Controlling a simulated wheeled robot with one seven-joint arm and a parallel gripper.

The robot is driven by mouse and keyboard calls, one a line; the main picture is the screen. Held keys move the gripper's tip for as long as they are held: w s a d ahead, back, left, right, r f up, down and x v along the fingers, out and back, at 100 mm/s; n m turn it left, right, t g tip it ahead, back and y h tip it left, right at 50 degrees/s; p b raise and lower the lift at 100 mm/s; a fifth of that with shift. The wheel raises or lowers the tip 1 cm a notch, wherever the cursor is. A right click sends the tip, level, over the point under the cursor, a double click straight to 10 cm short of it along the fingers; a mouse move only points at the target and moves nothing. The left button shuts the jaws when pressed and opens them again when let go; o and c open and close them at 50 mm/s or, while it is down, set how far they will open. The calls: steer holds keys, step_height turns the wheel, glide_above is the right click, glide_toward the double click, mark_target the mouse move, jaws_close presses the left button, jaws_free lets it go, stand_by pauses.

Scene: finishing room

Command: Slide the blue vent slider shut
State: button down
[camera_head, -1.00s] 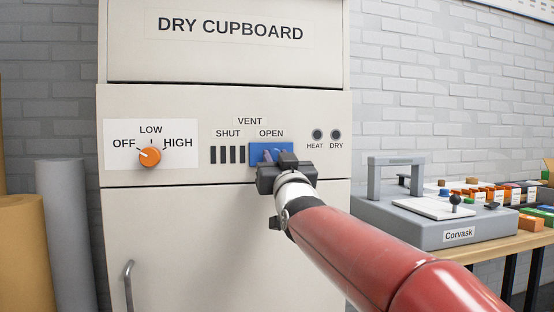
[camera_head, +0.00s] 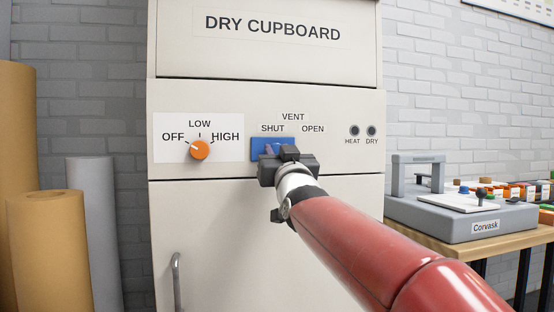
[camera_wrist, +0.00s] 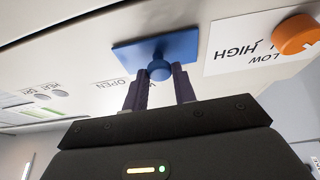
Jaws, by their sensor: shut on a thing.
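The blue vent slider (camera_head: 266,145) is on the front panel of the dry cupboard (camera_head: 220,230). It sits under the SHUT label, at the left of the vent; no dark slots show beside it. In the wrist view the slider is a blue plate (camera_wrist: 185,46) with a round blue knob (camera_wrist: 159,70). My gripper (camera_head: 276,152) is shut on the knob, and its two dark fingers (camera_wrist: 160,90) lie on either side of it. In the head view the gripper hides the knob and the slider's lower right part.
An orange dial (camera_head: 200,150) is left of the slider, with its pointer towards OFF. HEAT and DRY indicators (camera_head: 363,131) are to the right. A grey Corvask machine (camera_head: 470,220) stands on a wooden table at right. Large rolls (camera_head: 45,240) stand at left.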

steer(key=c, duration=1.1)
jaws_free()
steer(key=shift+s+a, duration=0.1)
steer(key=shift+a, duration=0.3)
steer(key=shift+c, duration=0.2)
steer(key=shift+d, duration=0.1)
steer(key=shift+s+d+f, duration=0.1)
steer(key=shift+s+f, duration=0.05)
steer(key=shift+s, duration=0.05)
steer(key=b+v, duration=0.2)
steer(key=v, duration=0.5)
steer(key=shift+s, duration=0.15)
